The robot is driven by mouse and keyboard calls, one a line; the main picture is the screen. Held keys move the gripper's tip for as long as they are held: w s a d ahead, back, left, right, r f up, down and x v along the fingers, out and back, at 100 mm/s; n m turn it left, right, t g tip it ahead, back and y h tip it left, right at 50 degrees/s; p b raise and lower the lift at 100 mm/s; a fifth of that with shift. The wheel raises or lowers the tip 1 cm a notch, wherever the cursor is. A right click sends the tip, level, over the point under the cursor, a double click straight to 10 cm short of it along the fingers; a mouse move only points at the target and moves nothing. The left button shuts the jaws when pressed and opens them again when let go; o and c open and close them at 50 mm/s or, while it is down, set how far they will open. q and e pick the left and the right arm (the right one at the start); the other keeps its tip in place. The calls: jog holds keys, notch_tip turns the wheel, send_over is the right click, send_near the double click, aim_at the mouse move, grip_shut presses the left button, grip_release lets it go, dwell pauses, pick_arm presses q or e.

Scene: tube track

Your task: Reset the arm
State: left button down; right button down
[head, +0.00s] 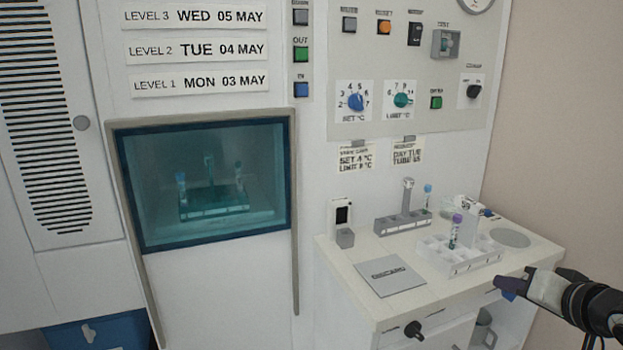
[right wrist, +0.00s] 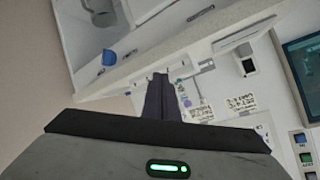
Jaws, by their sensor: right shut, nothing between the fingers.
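My right gripper (head: 505,284) is at the right of the head view, by the front right edge of the white counter (head: 340,262). Its dark fingers are together with nothing between them. In the right wrist view the closed fingers (right wrist: 160,92) point up the picture, and the counter and wall panel look tilted behind them. My left gripper is in neither view.
The counter holds a white tube rack (head: 460,266) with a purple-capped tube (head: 455,232), a grey rack (head: 402,223), and a grey discard plate (head: 391,277). A cabinet window (head: 207,184) shows another rack with tubes. Switches and dials fill the wall panel above.

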jog(key=s+d+f+n+g+h, duration=0.1)
jog(key=s+f+n, duration=0.3)
jog(key=f, duration=0.5)
jog(key=s+f+n+g, duration=0.1)
jog(key=s+f+n, duration=0.2)
jog(key=s+f, duration=0.5)
jog(key=s+f+n+g, duration=0.3)
jog(key=s+f+n, duration=0.6)
jog(key=s+f, duration=0.75)
jog(key=a+m+t+y, duration=0.1)
jog(key=a+m, duration=0.7)
jog(key=a, duration=1.3)
jog(key=shift+s+a+f+m+y, duration=0.3)
jog(key=shift+s+f+m+y, duration=0.1)
jog(key=shift+y, duration=0.3)
